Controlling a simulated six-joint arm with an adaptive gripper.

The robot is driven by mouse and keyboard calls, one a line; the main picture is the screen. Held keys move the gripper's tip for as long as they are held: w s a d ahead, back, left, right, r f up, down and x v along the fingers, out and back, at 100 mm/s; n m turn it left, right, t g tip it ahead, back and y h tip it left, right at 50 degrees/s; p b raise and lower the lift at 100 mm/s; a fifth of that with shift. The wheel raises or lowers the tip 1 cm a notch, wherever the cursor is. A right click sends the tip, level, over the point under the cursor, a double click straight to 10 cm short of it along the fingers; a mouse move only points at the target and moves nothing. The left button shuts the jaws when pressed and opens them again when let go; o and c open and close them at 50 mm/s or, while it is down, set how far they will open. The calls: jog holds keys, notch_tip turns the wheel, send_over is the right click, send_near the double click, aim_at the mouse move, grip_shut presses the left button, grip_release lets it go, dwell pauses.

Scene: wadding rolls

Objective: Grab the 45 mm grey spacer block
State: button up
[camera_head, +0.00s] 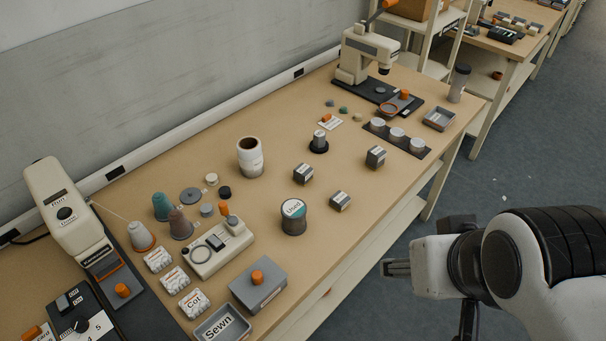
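Three small grey blocks with pale label faces stand on the wooden table: one left of the others (303,174), one nearer the front edge (340,201), and a taller-looking one to the right (376,157). Their labels are too small to read, so I cannot tell which is the 45 mm spacer block. My gripper (396,268) is at the lower right, beyond the table's front edge and apart from all three blocks. Its fingers point left and are seen side-on, so their opening is unclear. I see nothing held in it.
A lidded round tin (293,217) stands left of the front block. A white roll (250,157) stands farther left, and a small dark-based cylinder (319,142) stands behind the blocks. A dark strip with white-topped cups (396,136) lies to the right. Bare table surrounds the blocks.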

jog(key=w+d+n+t, duration=0.2)
jog(key=w+d+t, duration=0.1)
jog(key=w, duration=1.4)
jog(key=w+d+n+t, duration=0.2)
jog(key=w, duration=1.4)
jog(key=w+a+f+n+y, duration=0.2)
jog(key=w+a+f, duration=0.1)
jog(key=w+f, duration=0.3)
jog(key=n+g+y, duration=0.2)
jog(key=n+y, duration=0.2)
jog(key=y, duration=0.4)
send_near(303, 174)
jog(key=w, duration=0.2)
jog(key=shift+w, duration=0.3)
jog(key=shift+s+a+f+y, duration=0.25)
jog(key=shift+a+f+y, duration=0.1)
jog(key=shift+f, duration=0.1)
jog(key=shift+w, duration=0.1)
